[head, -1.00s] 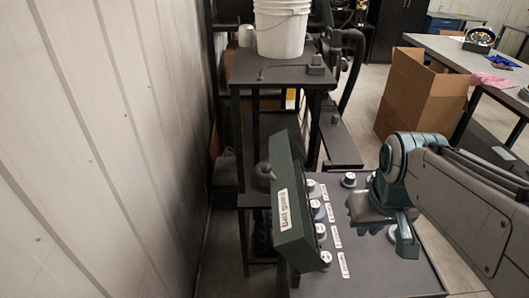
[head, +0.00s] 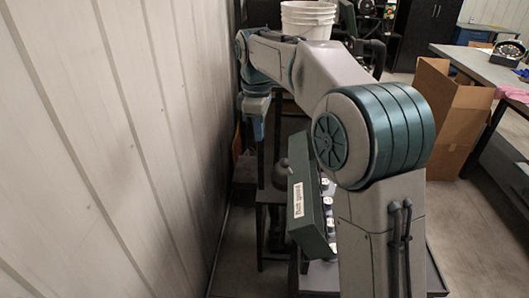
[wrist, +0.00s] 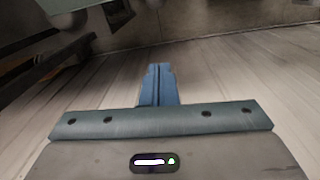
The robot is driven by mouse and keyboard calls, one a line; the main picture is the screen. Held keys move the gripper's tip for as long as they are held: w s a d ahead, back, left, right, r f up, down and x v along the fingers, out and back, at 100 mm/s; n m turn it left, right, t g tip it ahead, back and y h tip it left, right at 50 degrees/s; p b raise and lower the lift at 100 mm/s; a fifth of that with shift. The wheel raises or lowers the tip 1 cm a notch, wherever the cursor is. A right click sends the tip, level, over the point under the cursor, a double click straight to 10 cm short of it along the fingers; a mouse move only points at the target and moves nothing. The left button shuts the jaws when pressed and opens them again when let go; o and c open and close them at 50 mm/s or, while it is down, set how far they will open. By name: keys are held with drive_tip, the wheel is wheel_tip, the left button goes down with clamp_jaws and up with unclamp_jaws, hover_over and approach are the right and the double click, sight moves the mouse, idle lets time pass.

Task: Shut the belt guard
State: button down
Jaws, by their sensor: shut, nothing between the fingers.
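The belt guard (head: 307,215) is a dark green panel with a white label, seen in the head view below my arm. It stands raised, slightly tilted, at the left side of a machine with several pale knobs (head: 329,205). My arm hides most of the machine's top. My gripper (head: 258,138) hangs pointing down, to the left of the guard and farther back, near the wall, apart from the guard. In the wrist view its blue fingers (wrist: 159,72) are shut together with nothing between them. A grey-green edge at that view's top left cannot be identified for sure.
A ribbed wall (head: 120,130) runs along the left, with a narrow strip of floor beside it. A white bucket (head: 308,20) stands behind my arm. A cardboard box (head: 455,110) and a workbench (head: 470,62) are at the right.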

drive_tip(key=d+f+p, duration=0.2)
drive_tip(key=d+f, duration=0.2)
drive_tip(key=f, duration=0.4)
drive_tip(key=shift+f, duration=0.2)
drive_tip(key=shift+s+r, duration=0.1)
idle(0.3)
